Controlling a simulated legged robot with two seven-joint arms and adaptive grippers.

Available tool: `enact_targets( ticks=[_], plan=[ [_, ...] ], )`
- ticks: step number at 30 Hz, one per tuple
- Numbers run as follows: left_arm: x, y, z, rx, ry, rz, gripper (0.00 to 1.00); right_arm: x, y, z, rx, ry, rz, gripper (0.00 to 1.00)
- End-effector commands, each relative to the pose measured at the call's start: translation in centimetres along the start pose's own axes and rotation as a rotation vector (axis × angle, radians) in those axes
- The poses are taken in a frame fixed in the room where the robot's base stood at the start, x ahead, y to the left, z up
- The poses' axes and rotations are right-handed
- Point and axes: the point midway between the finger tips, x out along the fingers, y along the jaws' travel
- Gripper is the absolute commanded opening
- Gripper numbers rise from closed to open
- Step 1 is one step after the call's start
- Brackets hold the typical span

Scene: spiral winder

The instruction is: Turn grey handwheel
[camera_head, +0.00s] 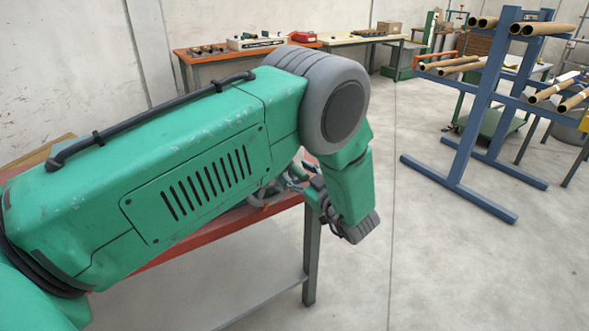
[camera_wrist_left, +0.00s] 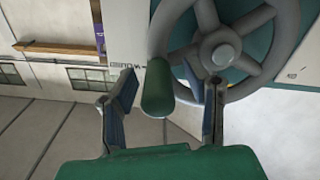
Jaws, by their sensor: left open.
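The grey handwheel (camera_wrist_left: 222,48) fills the upper right of the left wrist view, with spokes, a round hub and a green handle (camera_wrist_left: 157,92) that points toward the camera. My left gripper (camera_wrist_left: 168,84) is open. Its two fingers are spread on either side of the green handle, with gaps on both sides. The right finger overlaps the lower part of the wheel's rim in the picture. In the head view my green left arm hides most of the red-topped bench, and the wheel cannot be made out clearly behind the wrist. My right gripper is not in view.
The red-edged bench (camera_head: 212,236) stands under my left arm. A blue rack (camera_head: 472,115) with cardboard tubes stands at the right. Other worktables (camera_head: 245,54) line the back wall. The grey floor in between is clear.

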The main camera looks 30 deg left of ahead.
Motion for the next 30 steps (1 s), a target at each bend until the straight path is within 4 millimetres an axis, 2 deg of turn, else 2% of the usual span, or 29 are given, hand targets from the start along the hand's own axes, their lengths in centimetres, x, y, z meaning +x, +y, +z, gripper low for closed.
enact_targets(
  ticks=[6, 15, 16, 19, 30],
  plan=[
    [1.8, 0.0, 0.0, 0.001, 0.000, 0.000, 0.42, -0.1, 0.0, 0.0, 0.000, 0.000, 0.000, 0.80],
    [2.1, 0.0, 0.0, 0.001, 0.000, 0.000, 0.42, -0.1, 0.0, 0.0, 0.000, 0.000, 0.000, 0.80],
    [2.2, 0.0, 0.0, 0.001, 0.000, 0.000, 0.35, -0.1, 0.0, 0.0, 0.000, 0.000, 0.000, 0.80],
    [2.2, 0.0, 0.0, 0.000, -0.001, 0.000, 0.00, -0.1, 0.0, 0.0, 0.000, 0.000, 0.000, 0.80],
    [2.3, 0.2, -0.1, -0.005, 0.003, 0.003, 0.00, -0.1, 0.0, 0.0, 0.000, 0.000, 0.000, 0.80]
  ],
)
